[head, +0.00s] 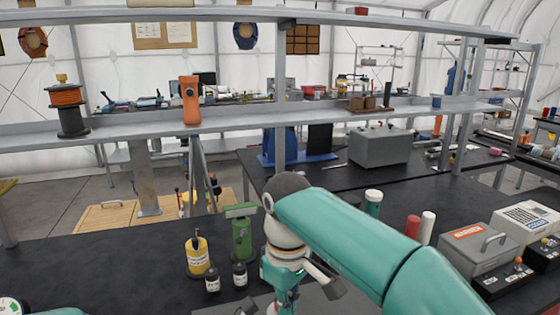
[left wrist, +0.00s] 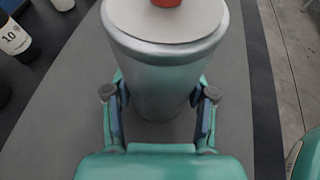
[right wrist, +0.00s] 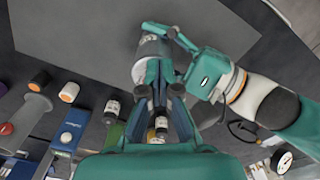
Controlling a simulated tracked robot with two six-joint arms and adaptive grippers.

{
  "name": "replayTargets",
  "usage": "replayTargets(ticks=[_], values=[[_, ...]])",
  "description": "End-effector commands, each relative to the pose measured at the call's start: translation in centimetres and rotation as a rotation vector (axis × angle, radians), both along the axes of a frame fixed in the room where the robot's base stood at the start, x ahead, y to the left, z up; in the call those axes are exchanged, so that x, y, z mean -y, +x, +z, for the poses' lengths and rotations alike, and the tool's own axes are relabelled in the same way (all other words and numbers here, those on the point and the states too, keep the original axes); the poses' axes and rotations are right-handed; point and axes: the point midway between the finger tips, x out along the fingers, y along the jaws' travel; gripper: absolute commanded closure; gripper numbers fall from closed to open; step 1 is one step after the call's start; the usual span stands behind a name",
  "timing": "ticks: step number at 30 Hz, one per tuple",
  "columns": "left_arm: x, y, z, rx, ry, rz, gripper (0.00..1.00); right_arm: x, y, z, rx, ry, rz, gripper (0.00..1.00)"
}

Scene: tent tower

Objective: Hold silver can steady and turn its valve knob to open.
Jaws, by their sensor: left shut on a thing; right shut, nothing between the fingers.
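The silver can (left wrist: 165,75) stands upright on a grey surface in the left wrist view. Its red knob (left wrist: 166,3) is cut off by the top edge of that view. My left gripper (left wrist: 160,100) has one finger on each side of the can's body and is shut on it. In the right wrist view the can (right wrist: 150,50) lies just beyond my right gripper (right wrist: 160,88), with left-gripper parts beside it. My right gripper is shut and empty, its fingertips close to the can; contact is unclear. The knob is not visible there. My right arm blocks much of the head view.
A yellow bottle (head: 197,257), a green stand (head: 242,235) and small dark bottles (head: 212,280) stand left of my right arm. A grey case (head: 478,246) and red and white cylinders (head: 428,227) are on the right. A grey shelf (head: 135,125) crosses behind the black bench.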

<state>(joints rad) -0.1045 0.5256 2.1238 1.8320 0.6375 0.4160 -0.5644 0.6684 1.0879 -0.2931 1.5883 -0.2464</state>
Motion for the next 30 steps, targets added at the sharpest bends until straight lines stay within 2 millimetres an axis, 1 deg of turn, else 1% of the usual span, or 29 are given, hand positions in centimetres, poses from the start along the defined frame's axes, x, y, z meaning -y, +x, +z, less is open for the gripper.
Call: replayTargets(ticks=[11, 30], values=[[0.2, -0.2, 0.0, 0.004, 0.003, -0.010, 1.00, 0.0, 0.3, 0.1, 0.008, 0.005, 0.000, 1.00], [0.2, -0.3, 0.0, 0.003, 0.003, -0.010, 1.00, 1.2, 1.5, 0.0, 0.008, 0.005, -0.001, 1.00]])
